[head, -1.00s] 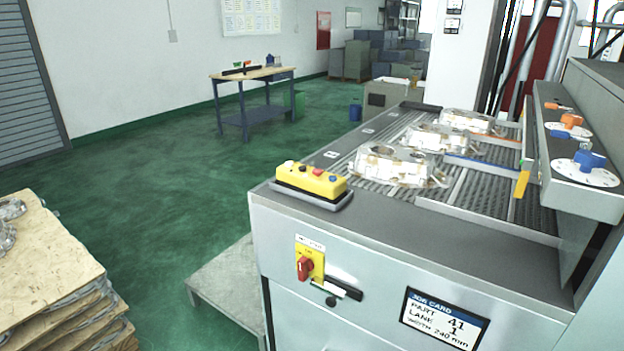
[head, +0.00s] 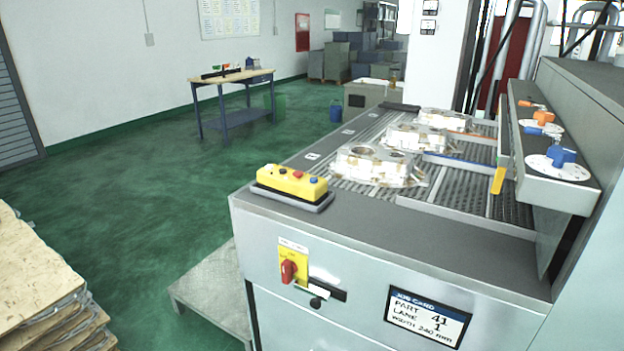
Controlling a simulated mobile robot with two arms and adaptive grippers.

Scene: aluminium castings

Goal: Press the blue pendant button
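A yellow pendant (head: 291,183) lies in a dark grey tray on the near left corner of the machine top. Several small buttons sit on its upper face. The blue button (head: 314,181) is at its right end, with red ones further left and a pale one near the left end. Neither of my grippers shows in the head view, and nothing touches the pendant.
Metal castings (head: 375,164) stand in lanes on the machine bed behind the pendant. A panel with a blue knob (head: 562,156) and an orange knob overhangs the right side. Stacked boards (head: 35,275) stand at left. Green floor (head: 130,190) between is clear.

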